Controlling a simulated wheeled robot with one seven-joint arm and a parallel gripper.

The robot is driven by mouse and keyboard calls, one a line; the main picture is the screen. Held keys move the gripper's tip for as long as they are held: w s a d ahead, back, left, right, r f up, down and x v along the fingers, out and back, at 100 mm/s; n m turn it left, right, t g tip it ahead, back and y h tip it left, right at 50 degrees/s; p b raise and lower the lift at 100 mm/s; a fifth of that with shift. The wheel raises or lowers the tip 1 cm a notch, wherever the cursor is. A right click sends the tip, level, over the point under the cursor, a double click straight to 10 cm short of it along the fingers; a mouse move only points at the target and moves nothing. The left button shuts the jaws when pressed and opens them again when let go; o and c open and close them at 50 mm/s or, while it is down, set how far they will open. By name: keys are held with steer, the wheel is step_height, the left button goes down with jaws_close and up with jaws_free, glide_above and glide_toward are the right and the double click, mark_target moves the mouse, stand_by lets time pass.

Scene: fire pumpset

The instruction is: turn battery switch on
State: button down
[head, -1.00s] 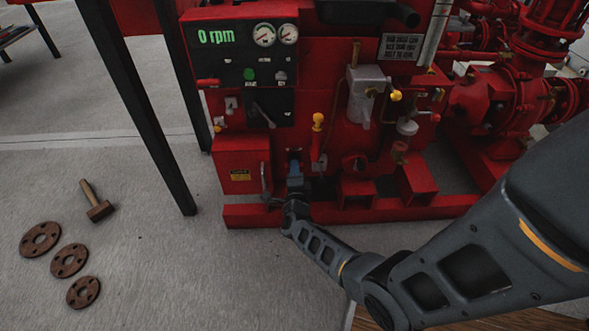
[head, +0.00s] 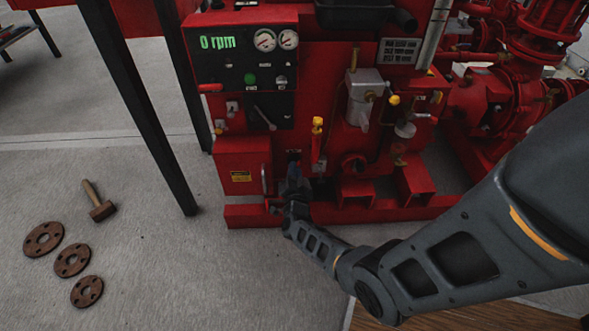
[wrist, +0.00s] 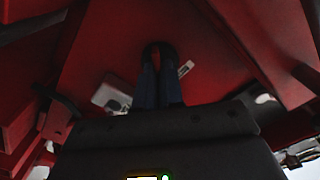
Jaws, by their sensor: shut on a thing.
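My gripper (head: 294,163) is low at the front of the red pumpset, just right of a red box. In the wrist view, its two dark blue fingers (wrist: 160,75) are close together, shut on a small dark, arched piece (wrist: 158,50) in front of a red panel. This piece appears to be the battery switch handle; its setting cannot be read. A white, plate-like part (wrist: 110,97) lies left of the fingers, and a small pale label shows on the right. In the head view, my gripper hides most of the switch.
The red box (head: 243,168) stands close left of my gripper, and a yellow-topped lever (head: 317,125) is just right of it. The gauge panel (head: 248,52) above reads 0 rpm. A hammer (head: 98,203) and brown flanges (head: 73,260) lie on the open floor at left.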

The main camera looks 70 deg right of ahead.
steer(key=shift+n+p, duration=0.7)
steer(key=shift+n, duration=3.4)
steer(key=c, duration=1.3)
jaws_free()
steer(key=shift+o, duration=0.2)
steer(key=p+v, duration=0.3)
steer(key=v, duration=0.5)
